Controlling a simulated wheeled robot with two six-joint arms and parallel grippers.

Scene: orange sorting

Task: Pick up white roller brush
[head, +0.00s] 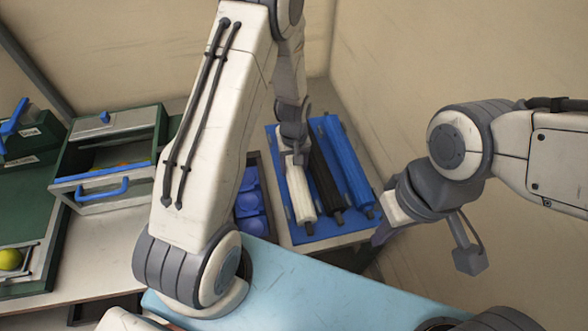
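The white roller brush (300,195) lies on a blue tray (274,152), at the left of a row of rollers. Its near end shows, and its far end is partly hidden by my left gripper (295,158). My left gripper points down at that far end and is at or touching it. Whether its fingers are closed on the roller cannot be made out. My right gripper (383,232) is to the right of the tray, near its front right corner and apart from the white roller. Its fingers are mostly hidden, so its opening cannot be told.
A black roller (324,180) and a blue roller (347,165) lie beside the white one. A dark box with blue cups (249,203) stands left of the tray. A green drawer unit (120,125) and a yellow-green fruit (10,259) are at left. Walls close the back and right.

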